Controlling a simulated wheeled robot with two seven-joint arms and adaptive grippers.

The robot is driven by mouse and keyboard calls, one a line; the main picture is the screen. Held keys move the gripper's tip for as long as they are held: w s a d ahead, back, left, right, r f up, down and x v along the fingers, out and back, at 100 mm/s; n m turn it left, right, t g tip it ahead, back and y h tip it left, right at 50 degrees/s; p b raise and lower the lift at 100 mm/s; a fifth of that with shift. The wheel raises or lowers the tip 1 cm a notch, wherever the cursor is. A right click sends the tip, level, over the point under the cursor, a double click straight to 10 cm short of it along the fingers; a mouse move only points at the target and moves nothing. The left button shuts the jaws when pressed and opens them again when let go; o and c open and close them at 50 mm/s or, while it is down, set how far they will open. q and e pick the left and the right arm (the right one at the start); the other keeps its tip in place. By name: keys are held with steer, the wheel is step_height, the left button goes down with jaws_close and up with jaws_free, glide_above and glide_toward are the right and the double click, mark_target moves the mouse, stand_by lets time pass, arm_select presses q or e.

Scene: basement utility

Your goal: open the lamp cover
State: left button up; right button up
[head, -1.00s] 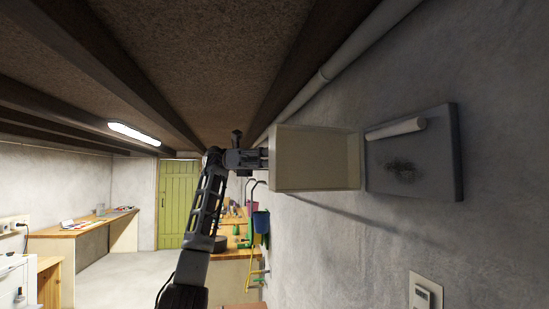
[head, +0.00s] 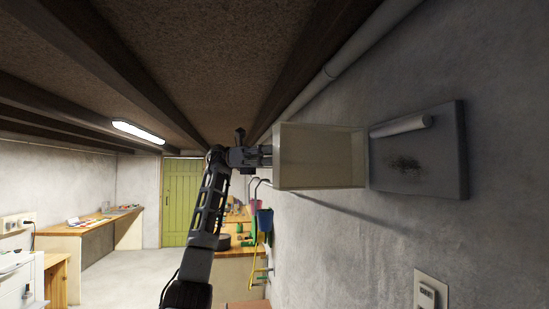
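The wall lamp's grey base plate (head: 448,165) is fixed to the right wall, with a white tube (head: 402,126) and a dark smudge on it. The pale, box-shaped lamp cover (head: 322,157) stands swung out to the left of the plate, its hollow inside facing me. Its right edge is at the plate's left edge, and the tube is exposed. My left gripper (head: 265,156) is at the cover's left side, fingers pointing right at it. The fingertips meet the cover's edge in the picture; whether they grip it is too small to tell. My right gripper is out of view.
A pipe (head: 345,62) runs along the wall's top above the lamp. A switch box (head: 430,292) is on the wall below. Workbenches, hanging tools and a green door (head: 181,203) stand farther back. The space left of my arm is clear.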

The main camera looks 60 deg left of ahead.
arm_select(q)
steer(key=v, duration=0.7)
steer(key=shift+s+a, duration=0.15)
steer(key=shift+a, duration=0.05)
stand_by(0.5)
steer(key=shift+r, duration=0.1)
stand_by(0.8)
